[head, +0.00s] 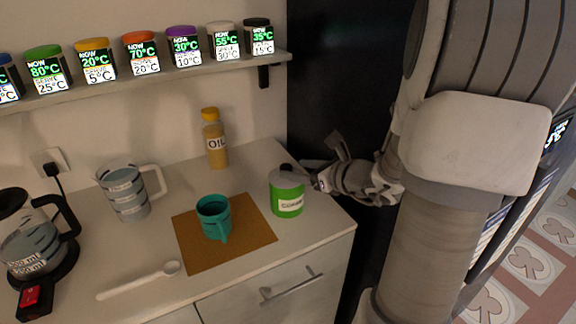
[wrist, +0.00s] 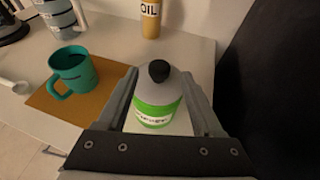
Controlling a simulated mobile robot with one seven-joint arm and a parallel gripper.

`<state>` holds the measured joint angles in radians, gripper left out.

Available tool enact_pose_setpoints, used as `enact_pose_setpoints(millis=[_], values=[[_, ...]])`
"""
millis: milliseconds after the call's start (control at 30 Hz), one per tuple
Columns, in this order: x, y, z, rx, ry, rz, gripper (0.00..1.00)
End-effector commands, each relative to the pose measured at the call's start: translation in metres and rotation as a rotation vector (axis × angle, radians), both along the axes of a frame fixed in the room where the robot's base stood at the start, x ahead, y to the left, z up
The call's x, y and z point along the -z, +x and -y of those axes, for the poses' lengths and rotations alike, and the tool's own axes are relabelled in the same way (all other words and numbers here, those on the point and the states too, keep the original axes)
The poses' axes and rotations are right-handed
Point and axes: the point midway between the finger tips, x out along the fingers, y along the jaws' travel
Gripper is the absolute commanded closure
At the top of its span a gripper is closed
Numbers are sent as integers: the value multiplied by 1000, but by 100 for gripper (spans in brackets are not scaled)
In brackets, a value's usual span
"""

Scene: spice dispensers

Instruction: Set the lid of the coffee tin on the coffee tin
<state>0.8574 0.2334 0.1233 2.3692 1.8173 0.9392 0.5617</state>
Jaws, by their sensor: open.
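The green coffee tin (head: 287,200) stands upright near the right end of the counter, its white label facing front. Its grey lid (head: 279,180) with a dark knob sits on top of the tin; in the wrist view the lid (wrist: 172,88) looks roughly level, but I cannot tell if it is fully seated. My gripper (head: 316,178) is just right of the tin at lid height. In the wrist view my gripper (wrist: 163,76) is open, with one finger on each side of the lid and tin. Contact between fingers and lid is not clear.
A teal mug (head: 213,217) stands on a brown mat (head: 250,240) left of the tin. An oil bottle (head: 215,145), a measuring jug (head: 125,190), a white spoon (head: 138,281) and a kettle (head: 35,245) are further left. A shelf (head: 200,72) with several spice dispensers hangs above.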

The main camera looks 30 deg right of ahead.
Motion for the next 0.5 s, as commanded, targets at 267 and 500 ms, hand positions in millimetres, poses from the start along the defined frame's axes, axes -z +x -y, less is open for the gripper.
enact_pose_setpoints(millis=[267, 500], values=[[-23, -49, 16, 4, 1, 0, 32], [-28, -64, 19, -1, 1, 0, 32]])
